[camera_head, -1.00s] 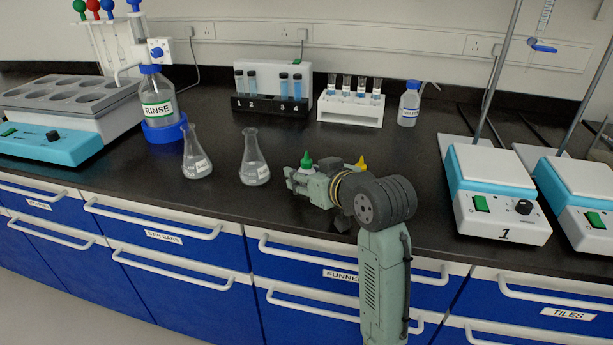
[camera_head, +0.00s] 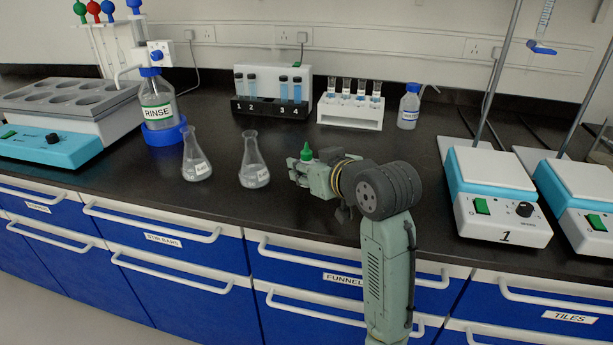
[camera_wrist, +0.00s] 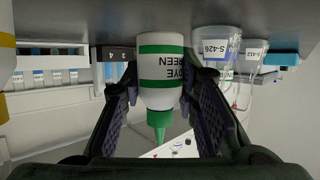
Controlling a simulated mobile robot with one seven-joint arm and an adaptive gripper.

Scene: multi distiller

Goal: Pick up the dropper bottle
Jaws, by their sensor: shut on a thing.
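The dropper bottle (camera_wrist: 161,98) is white with green bands, a label reading "DYE GREEN" and a green pointed cap. The wrist view shows it upside down between the two dark finger pads of my gripper (camera_wrist: 158,88), which is shut on it. In the head view only its green cap (camera_head: 307,152) stands clear above my gripper (camera_head: 298,174); the body is hidden behind the fingers. The bottle looks upright, low over the black bench; I cannot tell whether its base clears the surface.
Two glass flasks (camera_head: 254,165) stand left of my gripper. Behind are a numbered tube rack (camera_head: 268,107), a white rack (camera_head: 350,118) and a wash bottle (camera_head: 408,108). A stirrer marked 1 (camera_head: 500,215) stands right. A yellow-marked bottle (camera_wrist: 6,62) edges into the wrist view.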

